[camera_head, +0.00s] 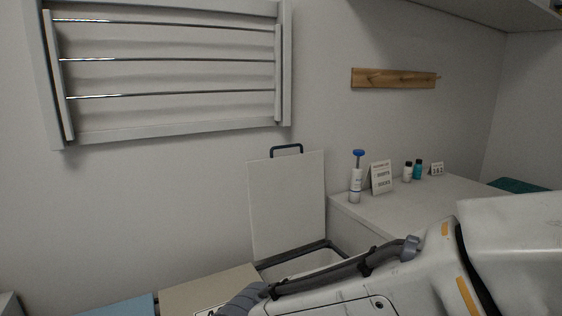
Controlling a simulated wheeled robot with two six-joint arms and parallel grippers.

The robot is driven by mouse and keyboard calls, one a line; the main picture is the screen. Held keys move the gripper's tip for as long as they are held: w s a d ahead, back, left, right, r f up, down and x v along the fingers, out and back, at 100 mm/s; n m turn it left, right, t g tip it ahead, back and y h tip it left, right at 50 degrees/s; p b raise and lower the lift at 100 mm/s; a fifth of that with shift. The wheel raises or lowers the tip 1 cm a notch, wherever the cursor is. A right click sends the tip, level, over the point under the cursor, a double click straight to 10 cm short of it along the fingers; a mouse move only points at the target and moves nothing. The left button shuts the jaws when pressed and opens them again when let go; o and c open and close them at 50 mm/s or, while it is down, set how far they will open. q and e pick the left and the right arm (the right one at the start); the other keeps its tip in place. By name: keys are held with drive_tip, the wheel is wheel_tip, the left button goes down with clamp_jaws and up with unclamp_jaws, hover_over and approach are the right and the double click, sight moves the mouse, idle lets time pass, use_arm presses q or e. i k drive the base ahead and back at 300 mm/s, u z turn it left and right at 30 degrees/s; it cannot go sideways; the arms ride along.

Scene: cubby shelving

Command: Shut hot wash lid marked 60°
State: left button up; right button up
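A pale lid (287,205) stands raised, nearly upright against the wall, with a dark handle (286,148) on its top edge. Below it is an open bin with a dark rim (293,256) and a pale inside (312,263). I see no 60° mark on the raised lid's visible face. To its left are a beige lid (208,288) and a blue lid (122,308), both lying flat. A large arm link of mine comes in from the right and hides the front of the open bin. Neither of my grippers shows.
A white counter (440,200) on the right holds a blue-topped pump bottle (356,182), a sign card (381,177), small bottles (417,169) and a small card (437,169). A drying rack (170,70) and a wooden peg rail (394,78) hang on the wall.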

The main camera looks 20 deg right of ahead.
sight(286, 193)
drive_tip(key=z, duration=1.3)
drive_tip(key=i, duration=0.5)
drive_tip(key=u, duration=0.65)
